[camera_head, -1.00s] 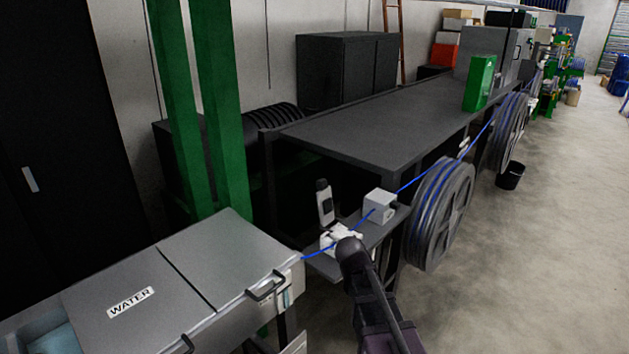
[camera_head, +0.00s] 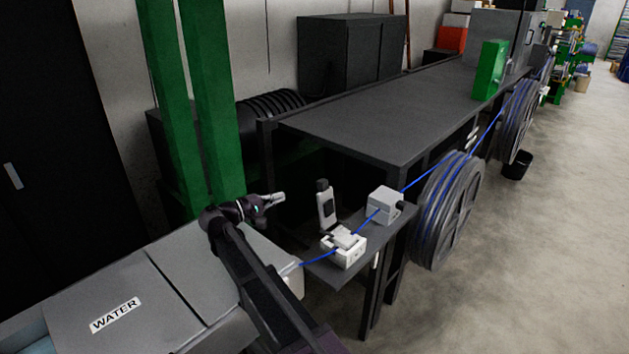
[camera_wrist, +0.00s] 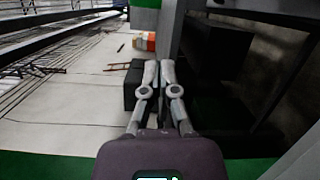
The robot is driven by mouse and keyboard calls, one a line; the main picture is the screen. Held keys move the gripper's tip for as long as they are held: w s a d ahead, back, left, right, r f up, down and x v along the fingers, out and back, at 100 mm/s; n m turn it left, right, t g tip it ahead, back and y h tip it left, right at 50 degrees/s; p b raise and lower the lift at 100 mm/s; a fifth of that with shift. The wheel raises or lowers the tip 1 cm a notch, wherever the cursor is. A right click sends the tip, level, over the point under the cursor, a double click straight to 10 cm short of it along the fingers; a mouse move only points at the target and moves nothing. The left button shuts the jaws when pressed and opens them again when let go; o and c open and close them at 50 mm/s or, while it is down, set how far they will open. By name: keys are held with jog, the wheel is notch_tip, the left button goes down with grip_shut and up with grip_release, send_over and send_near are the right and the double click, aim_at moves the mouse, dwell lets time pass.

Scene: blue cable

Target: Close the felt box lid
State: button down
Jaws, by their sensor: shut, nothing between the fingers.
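The small white box (camera_head: 343,257), which appears to be the felt box, sits on the low shelf at the end of the dark bench in the head view. The blue cable (camera_head: 318,261) runs into it. A paler piece shows at its top; I cannot tell how far the lid is open. My gripper (camera_head: 277,198) is up and to the left of the box, apart from it, above the far edge of the water trough. In the wrist view, my gripper (camera_wrist: 158,66) has its fingers together with nothing between them. The box does not show in the wrist view.
An upright grey device (camera_head: 326,206) with a black top stands behind the box. A grey block (camera_head: 384,205) on the cable's path is to its right. The grey water trough (camera_head: 70,310) is at left, green posts (camera_head: 212,120) behind, and a cable reel (camera_head: 447,215) at right.

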aim_at(326, 204)
jog(key=shift+w+a+r+t, duration=0.1)
jog(key=shift+a+r+t, duration=0.15)
jog(key=shift+a, duration=0.35)
jog(key=shift+a+r+t, duration=0.15)
jog(key=shift+a+r, duration=0.15)
jog(key=shift+a, duration=0.3)
jog(key=shift+w+d, duration=0.15)
jog(key=shift+d, duration=0.05)
jog(key=w+d+r+p, duration=0.1)
jog(key=w+d, duration=0.2)
jog(key=d, duration=0.7)
jog(key=shift+w+d, duration=0.35)
jog(key=shift+d, duration=0.1)
